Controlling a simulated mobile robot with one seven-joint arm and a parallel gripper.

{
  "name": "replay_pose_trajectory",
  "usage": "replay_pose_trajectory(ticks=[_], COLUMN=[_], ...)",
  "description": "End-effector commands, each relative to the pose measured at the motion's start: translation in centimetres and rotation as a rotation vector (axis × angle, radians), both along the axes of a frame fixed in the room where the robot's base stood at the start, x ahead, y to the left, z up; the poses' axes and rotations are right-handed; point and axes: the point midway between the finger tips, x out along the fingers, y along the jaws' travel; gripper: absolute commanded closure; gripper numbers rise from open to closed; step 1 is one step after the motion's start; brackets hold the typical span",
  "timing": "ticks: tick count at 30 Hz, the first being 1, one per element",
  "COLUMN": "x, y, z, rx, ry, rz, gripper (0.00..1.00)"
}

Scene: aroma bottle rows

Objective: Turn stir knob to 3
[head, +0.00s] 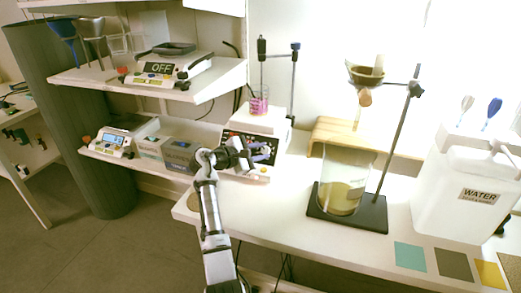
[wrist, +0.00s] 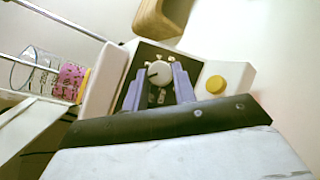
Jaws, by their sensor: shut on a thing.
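The stir knob (wrist: 159,72) is a round pale dial with a dark pointer line on the black front panel of the stirrer. In the wrist view my gripper (wrist: 162,80) has its two purple fingers on either side of the knob, shut on it. The digits around the dial are too small to read, so I cannot tell its setting. In the head view my gripper (head: 262,152) is at the front of the white stirrer (head: 262,118), and the knob is hidden there. A beaker of pink liquid (head: 259,100) stands on the stirrer's top.
A yellow button (wrist: 216,84) sits beside the panel. A filter stand with a large beaker (head: 342,180) stands right of the stirrer, near a wooden bench (head: 335,130). A white water container (head: 462,190) is farther right. Shelves with scales (head: 115,135) are left. Bare tabletop lies between stirrer and stand.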

Motion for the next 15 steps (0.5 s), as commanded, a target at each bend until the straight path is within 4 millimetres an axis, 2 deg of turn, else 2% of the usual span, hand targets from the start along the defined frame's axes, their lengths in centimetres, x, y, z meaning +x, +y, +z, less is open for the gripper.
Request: replay_pose_trajectory(ticks=[15], x=[0.51], y=[0.07], z=[0.77], rx=[0.361], ry=[-0.113], rz=[-0.317], gripper=[0.96])
